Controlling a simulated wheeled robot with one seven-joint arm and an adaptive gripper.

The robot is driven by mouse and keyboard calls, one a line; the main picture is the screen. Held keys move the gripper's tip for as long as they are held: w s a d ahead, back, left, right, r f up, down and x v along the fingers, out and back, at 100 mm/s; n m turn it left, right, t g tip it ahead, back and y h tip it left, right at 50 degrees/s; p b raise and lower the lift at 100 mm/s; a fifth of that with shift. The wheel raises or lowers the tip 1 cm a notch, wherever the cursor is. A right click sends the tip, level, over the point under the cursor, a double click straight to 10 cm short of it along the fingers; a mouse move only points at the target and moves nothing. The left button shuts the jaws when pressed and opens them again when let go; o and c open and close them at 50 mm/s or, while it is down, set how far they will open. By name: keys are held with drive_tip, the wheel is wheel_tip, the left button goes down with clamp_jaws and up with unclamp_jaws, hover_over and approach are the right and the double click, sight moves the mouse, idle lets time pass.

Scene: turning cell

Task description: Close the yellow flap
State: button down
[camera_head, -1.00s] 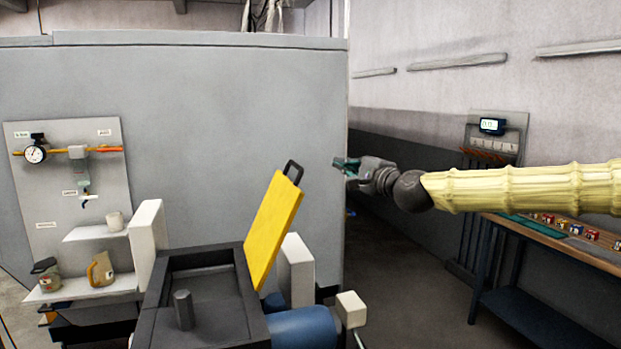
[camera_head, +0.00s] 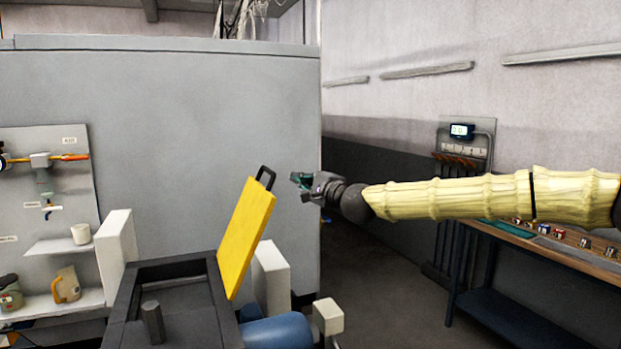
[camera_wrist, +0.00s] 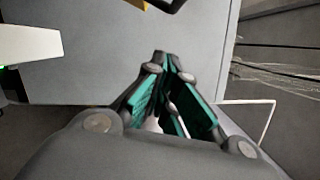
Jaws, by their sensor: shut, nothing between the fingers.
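The yellow flap (camera_head: 245,238) stands open, tilted up from the right edge of a dark open box (camera_head: 170,295). A black handle (camera_head: 266,177) sits at its upper edge. My gripper (camera_head: 297,178) is in the air just right of the handle, apart from it in the head view, and is shut and empty. In the wrist view my gripper's green-padded fingers (camera_wrist: 162,62) come together at the tips. A dark piece, likely the handle (camera_wrist: 172,4), and a bit of yellow show at the top edge of that view.
A white block (camera_head: 271,275) and a blue cylinder (camera_head: 277,332) stand right of the box. Another white block (camera_head: 117,250) stands to its left, near shelves with cups. A workbench (camera_head: 540,250) is at the right. A grey wall panel (camera_head: 170,130) is behind.

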drive_tip(key=shift+w+a+r+p, duration=0.2)
drive_tip(key=shift+a+p, duration=0.35)
drive_tip(key=shift+a, duration=0.3)
drive_tip(key=shift+w+a+r+p, duration=0.25)
drive_tip(key=shift+a+p, duration=0.25)
drive_tip(key=shift+a, duration=0.4)
drive_tip(key=shift+w+a+r+p, duration=0.2)
drive_tip(key=shift+a+p, duration=0.35)
drive_tip(key=shift+a, duration=0.3)
